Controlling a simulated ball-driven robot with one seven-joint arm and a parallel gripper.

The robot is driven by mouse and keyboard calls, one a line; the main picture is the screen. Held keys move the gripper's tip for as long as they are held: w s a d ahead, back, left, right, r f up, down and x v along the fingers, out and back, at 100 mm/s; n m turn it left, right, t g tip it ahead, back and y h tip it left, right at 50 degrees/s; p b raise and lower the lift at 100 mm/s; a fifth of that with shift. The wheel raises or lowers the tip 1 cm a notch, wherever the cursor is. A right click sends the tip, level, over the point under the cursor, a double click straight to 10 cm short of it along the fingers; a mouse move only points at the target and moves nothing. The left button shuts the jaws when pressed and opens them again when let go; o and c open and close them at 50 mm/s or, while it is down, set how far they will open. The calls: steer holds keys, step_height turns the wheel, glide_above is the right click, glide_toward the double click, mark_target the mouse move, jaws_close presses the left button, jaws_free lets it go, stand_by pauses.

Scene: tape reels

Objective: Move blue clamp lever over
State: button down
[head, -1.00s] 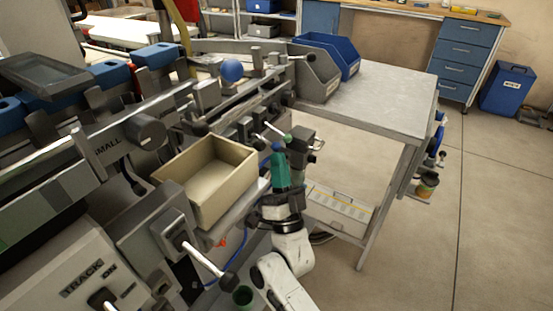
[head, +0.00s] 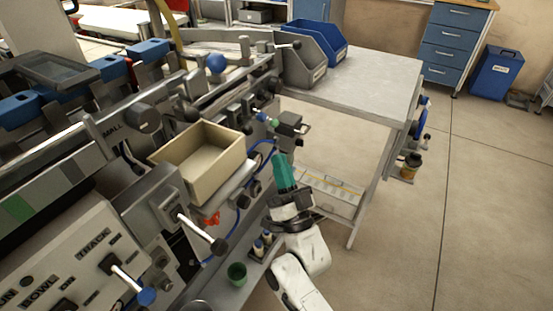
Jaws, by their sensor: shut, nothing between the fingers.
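A small blue-tipped lever (head: 262,117) is on the near side of the machine, beside a grey clamp block (head: 289,124); a green tip (head: 274,122) shows close to it. A second blue-knobbed lever (head: 146,296) with a pale shaft sticks out of the front panel at the lower left. I cannot tell for sure which is the blue clamp lever. My gripper (head: 281,158), with green fingers, is shut and empty. It points up, below the clamp block and apart from both levers.
A beige open bin (head: 207,187) is left of my gripper on the machine. A black-knobbed lever (head: 219,246) sticks out below it. A green cup (head: 237,273) stands low, left of my arm.

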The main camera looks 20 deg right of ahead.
steer(key=s+r+v, duration=0.1)
steer(key=v, duration=0.6)
steer(key=shift+s+d+y, duration=0.15)
steer(key=shift+d+y, duration=0.1)
steer(key=shift+y, duration=0.05)
steer(key=shift+f, duration=0.15)
step_height(320, 180, down, 11)
steer(key=n+g+y, duration=0.2)
steer(key=n+g, duration=0.2)
steer(key=g, duration=0.6)
steer(key=s+d+f+g+h, duration=0.1)
steer(key=s+d+f+g, duration=0.2)
steer(key=s, duration=0.4)
steer(key=s+d+f+n+g, duration=0.1)
steer(key=s+f+g, duration=0.2)
steer(key=s+g, duration=0.3)
steer(key=s+d+f+g+h, duration=0.1)
steer(key=s+d+f+g, duration=0.15)
steer(key=s, duration=0.55)
steer(key=s+r+g, duration=0.1)
steer(key=s+g, duration=0.3)
steer(key=s, duration=0.2)
step_height(320, 180, up, 14)
steer(key=p, duration=1.3)
steer(key=shift+d+f+p, duration=0.2)
steer(key=shift+f+p, duration=0.05)
steer(key=shift+p, duration=0.15)
